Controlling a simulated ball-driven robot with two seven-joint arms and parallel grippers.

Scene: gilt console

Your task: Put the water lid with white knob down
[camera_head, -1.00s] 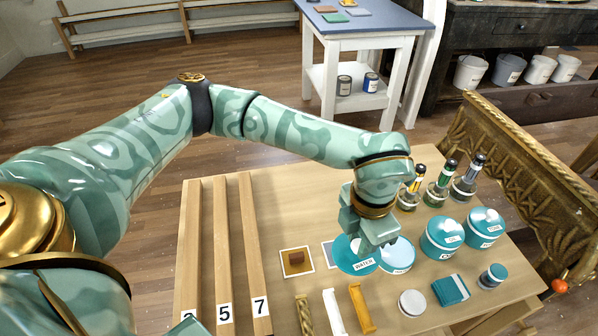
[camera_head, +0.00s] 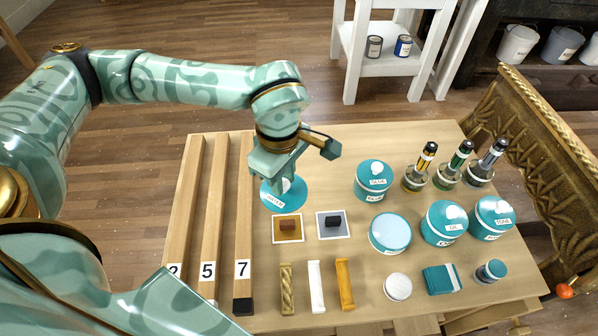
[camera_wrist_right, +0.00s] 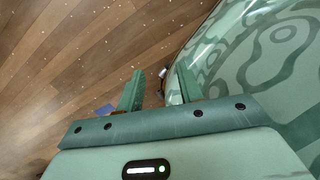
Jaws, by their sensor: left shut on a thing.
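The teal water lid (camera_head: 296,199), labelled WATER, has a white knob partly hidden by my left gripper (camera_head: 283,186). That gripper is shut on the knob from above. The lid is level, behind the card with the brown block and just right of the rail marked 7. I cannot tell whether it touches the table. My right gripper (camera_wrist_right: 158,90) is open and empty in the right wrist view, above the wooden floor.
Two cards with blocks, brown (camera_head: 288,226) and black (camera_head: 333,224), lie in front of the lid. A lidded glue pot (camera_head: 374,180) stands right of it, with bottles (camera_head: 446,172) and lidded pots (camera_head: 443,223) beyond. Bare table lies between the lid and the glue pot.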

